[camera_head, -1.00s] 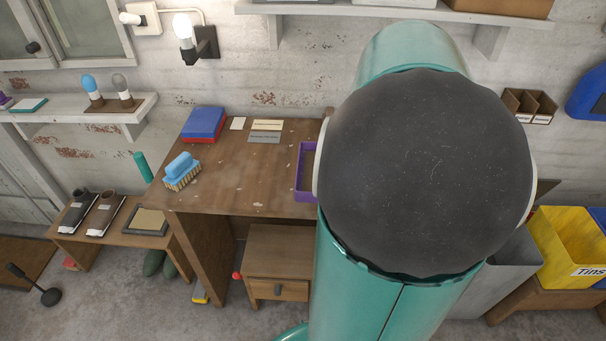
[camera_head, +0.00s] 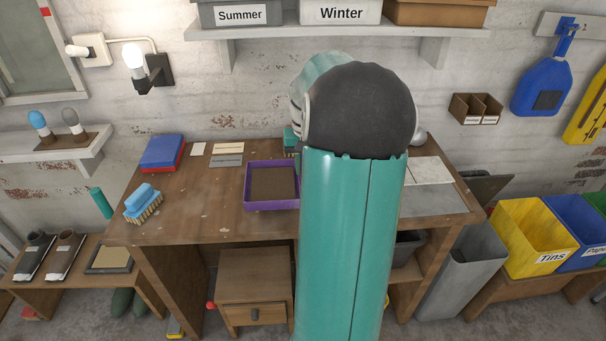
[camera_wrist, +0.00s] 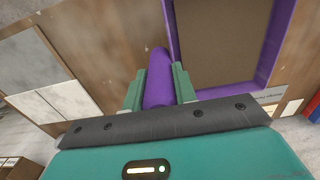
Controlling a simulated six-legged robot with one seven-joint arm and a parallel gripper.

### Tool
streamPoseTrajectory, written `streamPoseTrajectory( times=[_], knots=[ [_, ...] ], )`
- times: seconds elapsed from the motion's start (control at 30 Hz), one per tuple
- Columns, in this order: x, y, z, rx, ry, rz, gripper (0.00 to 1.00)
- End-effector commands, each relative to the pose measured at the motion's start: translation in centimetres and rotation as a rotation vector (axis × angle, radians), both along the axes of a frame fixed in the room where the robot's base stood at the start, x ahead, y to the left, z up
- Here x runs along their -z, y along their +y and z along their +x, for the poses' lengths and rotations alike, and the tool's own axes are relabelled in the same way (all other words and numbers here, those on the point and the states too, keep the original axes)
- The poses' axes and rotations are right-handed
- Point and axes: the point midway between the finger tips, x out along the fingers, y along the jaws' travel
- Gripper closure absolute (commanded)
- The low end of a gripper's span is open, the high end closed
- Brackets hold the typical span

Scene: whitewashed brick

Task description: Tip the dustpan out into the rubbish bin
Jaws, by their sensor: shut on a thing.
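The purple dustpan (camera_head: 247,190) is at the middle of the workbench, with a flat brown inside. I cannot tell whether loose dirt lies in it, or whether it is raised off the bench. My arm hides its handle in the head view. In the wrist view my gripper (camera_wrist: 160,72) is shut on the purple handle (camera_wrist: 158,92), with a finger on each side. The pan (camera_wrist: 176,45) extends up and to the right there.
The workbench (camera_head: 210,205) bears a blue brush (camera_head: 143,203), blue and red books (camera_head: 162,153) and pale sheets (camera_head: 428,185) at right. A yellow Tins box (camera_head: 533,240) stands right of the bin. A shelf (camera_head: 330,32) with boxes hangs above.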

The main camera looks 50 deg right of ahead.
Motion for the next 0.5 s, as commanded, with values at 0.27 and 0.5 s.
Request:
streamPoseTrajectory(
  times=[0.27,0.5],
  knots=[
    [2.3,-0.8,1.7,-0.001,0.000,0.001,1.00],
    [4.5,-0.7,1.4,0.000,0.000,-0.001,1.00]
  ],
)
